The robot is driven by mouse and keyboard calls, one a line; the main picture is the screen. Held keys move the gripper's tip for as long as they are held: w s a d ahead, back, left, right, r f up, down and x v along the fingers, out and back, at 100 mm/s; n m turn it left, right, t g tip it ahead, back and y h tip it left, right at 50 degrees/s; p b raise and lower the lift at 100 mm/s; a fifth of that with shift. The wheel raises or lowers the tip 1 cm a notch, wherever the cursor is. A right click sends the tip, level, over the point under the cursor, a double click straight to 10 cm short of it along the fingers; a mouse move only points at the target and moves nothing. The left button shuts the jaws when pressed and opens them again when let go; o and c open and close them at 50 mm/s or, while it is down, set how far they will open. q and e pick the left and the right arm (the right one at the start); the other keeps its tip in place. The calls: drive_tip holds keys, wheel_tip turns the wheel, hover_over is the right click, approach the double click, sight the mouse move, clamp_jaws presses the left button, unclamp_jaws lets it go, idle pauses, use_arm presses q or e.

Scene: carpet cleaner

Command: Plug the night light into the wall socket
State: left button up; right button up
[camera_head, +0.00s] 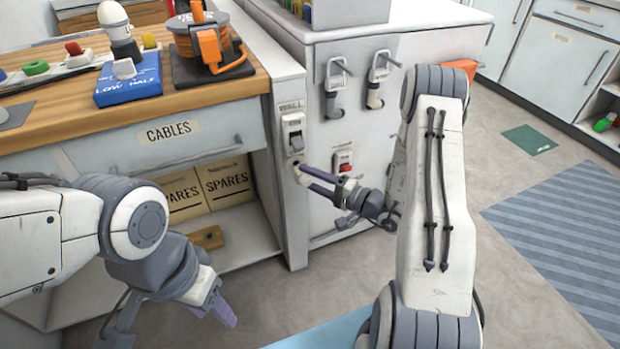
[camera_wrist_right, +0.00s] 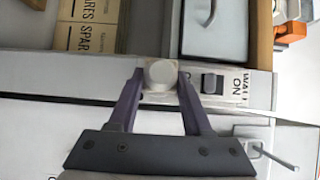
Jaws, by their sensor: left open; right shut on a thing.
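The night light is a small whitish round piece between my right fingertips in the right wrist view (camera_wrist_right: 161,74). It also shows in the head view (camera_head: 302,174). My right gripper (camera_head: 313,181) is shut on it, its purple fingers on either side (camera_wrist_right: 158,92). The wall socket plate (camera_head: 293,134) has a dark switch and a "WALL" label on the narrow white upright panel. The light overlaps the plate's lower end; the socket holes are hidden behind it, and I cannot tell whether it is seated. My left gripper (camera_head: 222,308) is open and empty, low over the floor.
The wooden counter (camera_head: 110,115) carries a blue box (camera_head: 128,82) and an orange cable reel (camera_head: 208,45). A "CABLES" drawer (camera_head: 170,135) and "SPARES" boxes (camera_head: 225,182) sit left of the panel. Hooks (camera_head: 336,88) project from the white cabinet at right. Floor is clear.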

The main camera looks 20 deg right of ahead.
drive_tip(key=shift+b, duration=0.45)
idle(1.2)
drive_tip(key=shift+w+b, duration=0.3)
drive_tip(key=shift+w, duration=1.05)
drive_tip(key=o, duration=1.3)
drive_tip(key=p+v, duration=0.1)
drive_tip(key=v, duration=0.9)
drive_tip(key=shift+s, duration=0.15)
